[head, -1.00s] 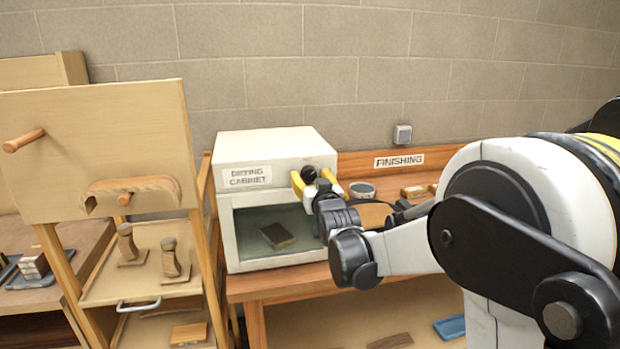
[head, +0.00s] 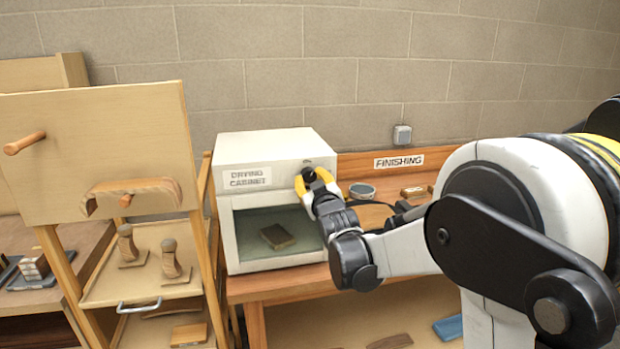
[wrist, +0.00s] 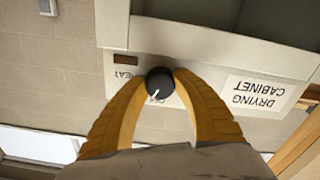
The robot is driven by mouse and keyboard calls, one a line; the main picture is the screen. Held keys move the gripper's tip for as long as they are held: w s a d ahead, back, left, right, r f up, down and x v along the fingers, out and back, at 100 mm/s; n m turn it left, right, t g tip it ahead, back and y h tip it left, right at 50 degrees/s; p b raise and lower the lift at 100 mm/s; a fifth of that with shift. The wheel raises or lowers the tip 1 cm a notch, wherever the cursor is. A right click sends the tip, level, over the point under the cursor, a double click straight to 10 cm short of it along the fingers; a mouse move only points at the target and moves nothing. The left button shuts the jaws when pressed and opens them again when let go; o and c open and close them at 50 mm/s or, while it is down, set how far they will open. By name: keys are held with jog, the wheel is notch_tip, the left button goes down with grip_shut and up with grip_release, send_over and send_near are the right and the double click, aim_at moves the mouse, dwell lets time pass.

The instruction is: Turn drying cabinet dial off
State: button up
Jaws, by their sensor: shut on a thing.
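The white drying cabinet (head: 275,155) stands on the wooden bench, with a dark block (head: 277,236) behind its front window. Its black dial (head: 309,174) is at the upper right of the front. My gripper (head: 315,184) has its yellow fingers around the dial. In the wrist view the gripper (wrist: 160,84) is shut on the dial (wrist: 159,80), one finger on each side. A white pointer mark shows on the dial, directed down and slightly left in that upside-down picture. Small lettering beside the dial is partly hidden; "HEAT" is partly readable.
The bench (head: 265,287) carries a round tin (head: 362,190) and small wooden blocks to the right, under a "FINISHING" sign (head: 399,161). A wooden rack (head: 110,150) with curved pieces stands close to the cabinet's left. A wall (head: 330,70) is behind.

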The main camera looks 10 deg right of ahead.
jog(key=shift+n, duration=1)
jog(key=o, duration=1.2)
